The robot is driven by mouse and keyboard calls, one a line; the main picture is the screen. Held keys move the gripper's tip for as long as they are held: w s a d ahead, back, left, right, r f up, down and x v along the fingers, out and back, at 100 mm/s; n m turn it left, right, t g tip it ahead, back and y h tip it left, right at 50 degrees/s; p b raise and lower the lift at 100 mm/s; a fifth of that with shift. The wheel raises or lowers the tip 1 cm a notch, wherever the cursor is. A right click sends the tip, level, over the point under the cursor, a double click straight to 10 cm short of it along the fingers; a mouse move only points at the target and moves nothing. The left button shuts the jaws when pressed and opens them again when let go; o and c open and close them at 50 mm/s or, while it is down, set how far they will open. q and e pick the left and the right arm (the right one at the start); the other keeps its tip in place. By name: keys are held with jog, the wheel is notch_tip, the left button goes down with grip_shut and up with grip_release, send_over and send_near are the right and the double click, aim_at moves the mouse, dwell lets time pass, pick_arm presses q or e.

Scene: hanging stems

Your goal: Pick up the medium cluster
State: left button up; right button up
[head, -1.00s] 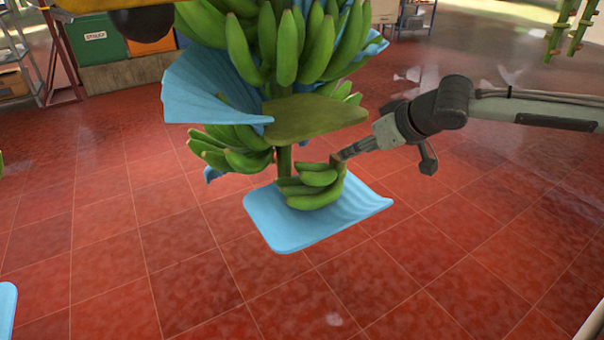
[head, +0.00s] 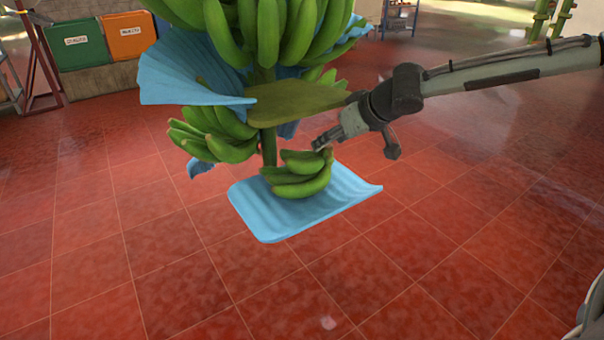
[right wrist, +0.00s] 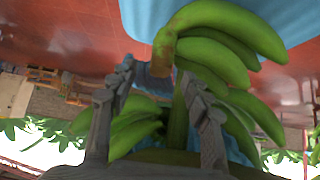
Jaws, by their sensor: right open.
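A hanging stem (head: 268,146) bears several green banana clusters. The lowest, small-looking cluster (head: 297,176) is at the stem's lower end, over a blue sheet (head: 262,222). Another cluster (head: 215,135) sits higher on the left, and large ones (head: 270,30) fill the top. I cannot tell for sure which is the medium one. My right gripper (head: 322,141) is just above and behind the lowest cluster's crown. In the right wrist view the fingers (right wrist: 158,78) are open, with that cluster's cut crown (right wrist: 163,50) just past their tips; contact is unclear. My left gripper is out of view.
Green (head: 80,45) and orange (head: 127,35) bins stand at the back left. The red tiled floor (head: 400,270) is clear in front.

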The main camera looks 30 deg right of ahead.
jog(key=shift+w+f, duration=0.45)
jog(key=shift+c, duration=0.4)
grip_shut()
jog(key=shift+a+r, duration=0.1)
jog(key=shift+r, duration=0.1)
